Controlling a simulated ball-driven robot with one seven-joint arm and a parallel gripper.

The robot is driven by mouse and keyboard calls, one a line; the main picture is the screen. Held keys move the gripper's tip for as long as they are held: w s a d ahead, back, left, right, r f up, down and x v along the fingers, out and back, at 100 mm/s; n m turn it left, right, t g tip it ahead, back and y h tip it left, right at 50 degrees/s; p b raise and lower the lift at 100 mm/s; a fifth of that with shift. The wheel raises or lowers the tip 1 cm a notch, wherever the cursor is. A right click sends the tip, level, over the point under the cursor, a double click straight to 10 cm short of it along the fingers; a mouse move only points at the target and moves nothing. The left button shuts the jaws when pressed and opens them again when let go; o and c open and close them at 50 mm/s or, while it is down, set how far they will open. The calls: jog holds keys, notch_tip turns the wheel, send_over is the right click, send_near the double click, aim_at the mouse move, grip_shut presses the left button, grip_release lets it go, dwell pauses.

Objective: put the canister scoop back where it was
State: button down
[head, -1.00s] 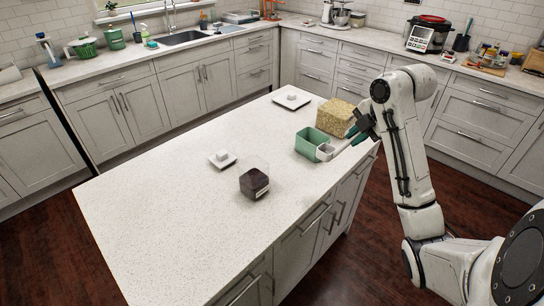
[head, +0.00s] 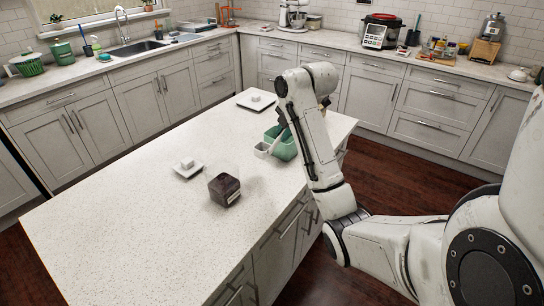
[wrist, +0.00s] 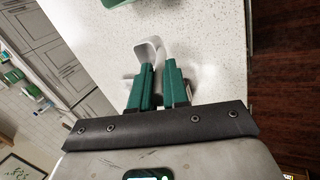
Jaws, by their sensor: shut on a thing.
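The pale grey-white scoop (head: 261,151) is held in the air over the island top, overlapping the left front of the open green canister (head: 286,152) in the head view. I cannot tell how far above the top it is. In the wrist view the scoop (wrist: 150,48) lies ahead of my gripper (wrist: 158,68), whose green fingers are shut on its handle. A green edge (wrist: 118,2) shows at the top of the wrist view. My arm hides most of the gripper in the head view.
A dark-filled clear canister (head: 224,189) with a label stands on the island. Two white square lids with knobs, one near (head: 187,168) and one far (head: 256,99), lie on it. The island's left front is clear. Counters run behind. My arm hides the block-like tan-filled canister.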

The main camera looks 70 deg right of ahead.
aim_at(274, 147)
jog(key=w+f, duration=0.3)
jog(key=f, duration=0.1)
jog(key=shift+w+p, duration=0.15)
jog(key=shift+p, duration=0.25)
jog(key=shift+w+d+f, duration=0.1)
jog(key=shift+w+f, duration=0.05)
jog(key=shift+f, duration=0.75)
jog(key=shift+w+f, duration=0.1)
jog(key=shift+f, duration=0.8)
jog(key=c, duration=1.1)
grip_release()
jog(key=shift+p+v, duration=0.45)
jog(key=shift+v, duration=5.6)
